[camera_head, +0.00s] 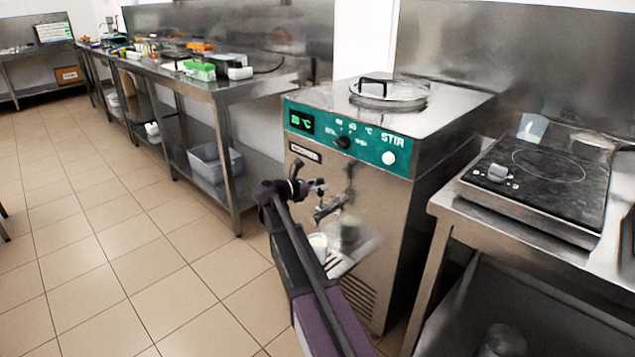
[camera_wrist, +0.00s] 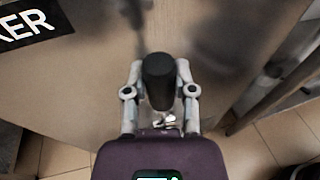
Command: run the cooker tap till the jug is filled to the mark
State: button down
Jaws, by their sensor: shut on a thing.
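The cooker (camera_head: 375,205) is a steel cabinet with a teal panel, and its metal tap (camera_head: 330,208) sticks out of the front. My gripper (camera_head: 318,186) is at the tap. In the wrist view my gripper (camera_wrist: 160,83) is shut on a black cylindrical tap handle (camera_wrist: 159,70), one finger on each side. A small white vessel (camera_head: 318,242), seemingly the jug, stands below the tap on the drip tray (camera_head: 345,262), partly hidden by my arm. Its mark and fill level are too small to make out. A dim, blurred shape hangs beside it under the tap; I cannot tell what it is.
The panel shows a lit green display (camera_head: 301,122), a black knob (camera_head: 343,142) and a white button (camera_head: 388,158). A bench with a black hob (camera_head: 550,175) stands close on the right. A long steel bench (camera_head: 215,88) runs behind on the left. The tiled floor at left is clear.

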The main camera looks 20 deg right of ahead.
jog(key=shift+w+d, duration=0.1)
jog(key=shift+d, duration=0.15)
jog(key=shift+c, duration=2.1)
grip_release()
jog(key=shift+a+f, duration=0.1)
jog(key=shift+a, duration=0.05)
